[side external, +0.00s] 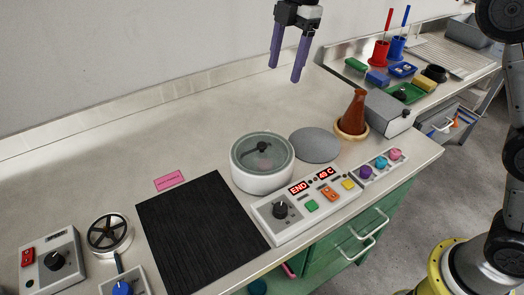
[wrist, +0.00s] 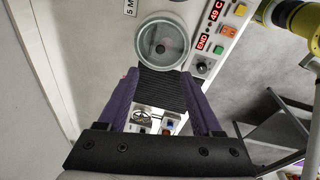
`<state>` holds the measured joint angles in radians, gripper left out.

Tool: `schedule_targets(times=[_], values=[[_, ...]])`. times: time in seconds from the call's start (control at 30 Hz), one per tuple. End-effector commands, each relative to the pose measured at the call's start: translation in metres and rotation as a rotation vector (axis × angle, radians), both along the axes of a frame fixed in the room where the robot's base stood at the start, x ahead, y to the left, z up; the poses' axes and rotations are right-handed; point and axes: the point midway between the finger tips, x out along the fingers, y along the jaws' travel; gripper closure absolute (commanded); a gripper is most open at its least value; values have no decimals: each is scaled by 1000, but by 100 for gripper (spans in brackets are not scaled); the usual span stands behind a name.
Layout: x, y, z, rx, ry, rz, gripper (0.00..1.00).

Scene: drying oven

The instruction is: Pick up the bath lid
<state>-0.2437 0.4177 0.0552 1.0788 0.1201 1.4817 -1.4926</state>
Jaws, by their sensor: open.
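The bath lid (side external: 254,141) is a round, see-through disc with a dark knob at its middle. It sits on the white round bath (side external: 262,183) on the bench. My gripper (side external: 285,73) is open and empty, pointing down with two purple fingers. It hangs well above the bench, higher than the lid and apart from it. In the wrist view, the lid (wrist: 150,43) shows beyond the fingertips of my gripper (wrist: 159,74).
A control panel (side external: 293,221) reading END and 49 C stands in front of the bath. A grey disc (side external: 316,146) and a brown flask (side external: 354,112) in a ring are to its right. A black mat (side external: 200,229) lies to the left. Space above the lid is clear.

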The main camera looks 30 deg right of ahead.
Motion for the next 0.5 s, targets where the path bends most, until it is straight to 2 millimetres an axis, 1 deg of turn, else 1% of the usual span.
schedule_targets(times=[0.03, 0.13, 0.2, 0.37, 0.5], values=[[9, 9, -17, -5, 22, 12, 34], [16, 20, -42, -15, 61, 28, 34], [16, 24, -54, -22, 85, 35, 34], [14, 31, -71, -26, 99, 45, 34], [13, 33, -97, -26, 100, 43, 34]])
